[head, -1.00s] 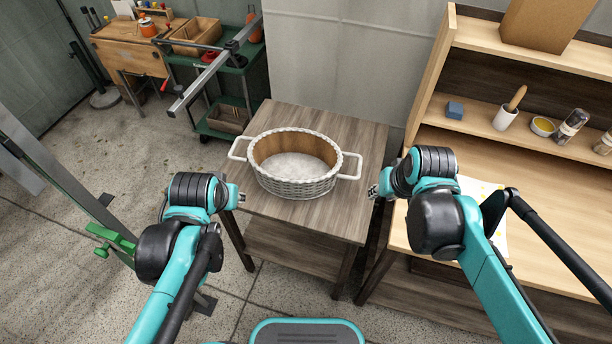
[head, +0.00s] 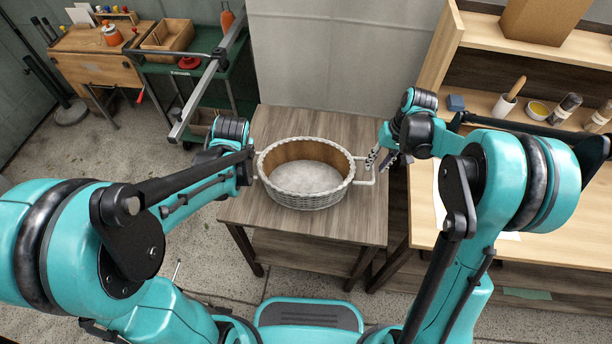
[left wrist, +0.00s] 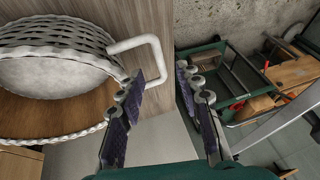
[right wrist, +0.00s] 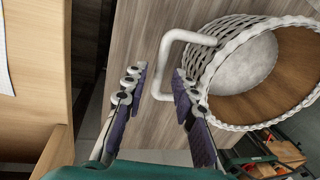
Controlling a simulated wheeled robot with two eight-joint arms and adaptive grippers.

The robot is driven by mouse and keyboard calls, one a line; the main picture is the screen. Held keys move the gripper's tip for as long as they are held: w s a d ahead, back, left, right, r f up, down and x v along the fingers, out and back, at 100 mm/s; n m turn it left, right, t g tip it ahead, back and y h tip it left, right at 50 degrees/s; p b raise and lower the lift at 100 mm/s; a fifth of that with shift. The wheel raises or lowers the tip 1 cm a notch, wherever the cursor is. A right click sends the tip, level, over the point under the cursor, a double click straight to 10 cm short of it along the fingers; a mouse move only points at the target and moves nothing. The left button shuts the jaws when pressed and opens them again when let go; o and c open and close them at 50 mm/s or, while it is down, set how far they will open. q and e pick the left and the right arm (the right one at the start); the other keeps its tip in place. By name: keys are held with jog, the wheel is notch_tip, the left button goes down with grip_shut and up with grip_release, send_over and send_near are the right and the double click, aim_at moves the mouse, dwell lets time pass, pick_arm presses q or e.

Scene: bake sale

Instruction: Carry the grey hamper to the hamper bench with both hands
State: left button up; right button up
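The grey hamper (head: 306,199), a pale oval wicker basket with a brown inner wall and a whitish bottom, stands upright on a dark wooden table (head: 290,235). It also shows in the left wrist view (left wrist: 60,38) and right wrist view (right wrist: 222,50). My left gripper (left wrist: 160,88) is open, with the outer bar of one white handle (left wrist: 158,58) showing between its fingers. My right gripper (right wrist: 158,88) is open, with the other handle (right wrist: 163,62) between its fingers. Neither gripper is closed on a handle. In the head view, my left forearm mostly hides the left handle.
A light wooden shelf bench (head: 425,215) stands close on the right, with a mortar (head: 504,106), jars and a blue block (head: 456,103). A green cart (head: 150,75) and a wooden workbench (head: 85,65) stand at the back left. A grey wall rises behind the table.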

pick_arm(q)
jog(key=shift+f, duration=0.1)
pick_arm(e)
jog(key=shift+f, duration=0.1)
